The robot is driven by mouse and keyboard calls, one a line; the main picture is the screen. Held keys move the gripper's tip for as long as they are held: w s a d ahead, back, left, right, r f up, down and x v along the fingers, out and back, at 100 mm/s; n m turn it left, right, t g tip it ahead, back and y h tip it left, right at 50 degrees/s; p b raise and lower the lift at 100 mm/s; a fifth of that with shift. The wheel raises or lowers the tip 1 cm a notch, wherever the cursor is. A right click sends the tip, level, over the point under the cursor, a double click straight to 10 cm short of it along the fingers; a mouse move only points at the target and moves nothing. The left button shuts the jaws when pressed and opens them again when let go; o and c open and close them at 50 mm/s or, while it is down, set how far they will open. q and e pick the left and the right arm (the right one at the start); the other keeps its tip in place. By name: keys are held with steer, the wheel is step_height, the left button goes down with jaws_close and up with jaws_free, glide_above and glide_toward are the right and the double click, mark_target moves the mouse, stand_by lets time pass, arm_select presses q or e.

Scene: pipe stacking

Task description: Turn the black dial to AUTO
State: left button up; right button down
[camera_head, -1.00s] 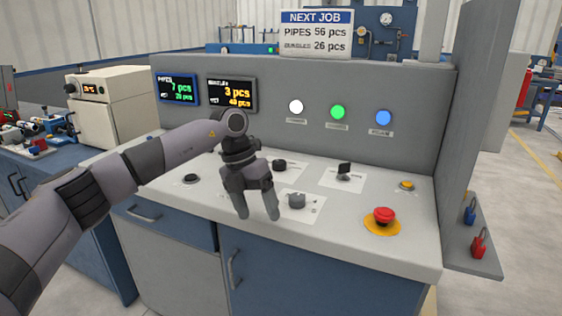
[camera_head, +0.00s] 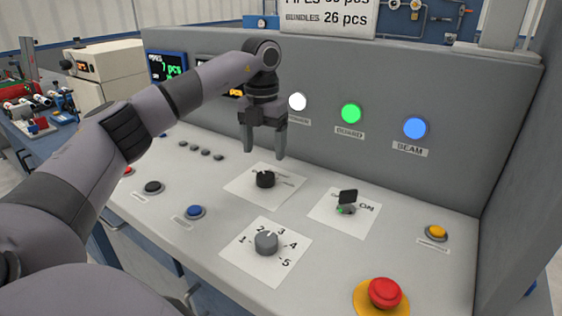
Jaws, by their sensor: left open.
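The black dial (camera_head: 265,180) sits on a white label plate (camera_head: 240,190) in the middle of the sloped console top. The printing on its plate is too small to read, so I cannot tell its setting. My left gripper (camera_head: 264,154) is open and empty, fingers pointing down. It appears above the black dial, with the fingertips apart from it. My right gripper is not in view.
A grey numbered dial (camera_head: 266,241) stands in front. A black switch (camera_head: 347,198) marked ON is to the right. A red emergency button (camera_head: 384,292), a yellow button (camera_head: 436,232) and a blue button (camera_head: 195,211) are nearby. The upright panel (camera_head: 460,95) rises behind.

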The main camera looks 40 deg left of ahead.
mark_target(265, 175)
arm_select(q)
steer(key=shift+w+f, duration=0.1)
steer(key=shift+f, duration=0.15)
step_height(265, 175, down, 7)
steer(key=shift+r, duration=0.2)
steer(key=c, duration=1.1)
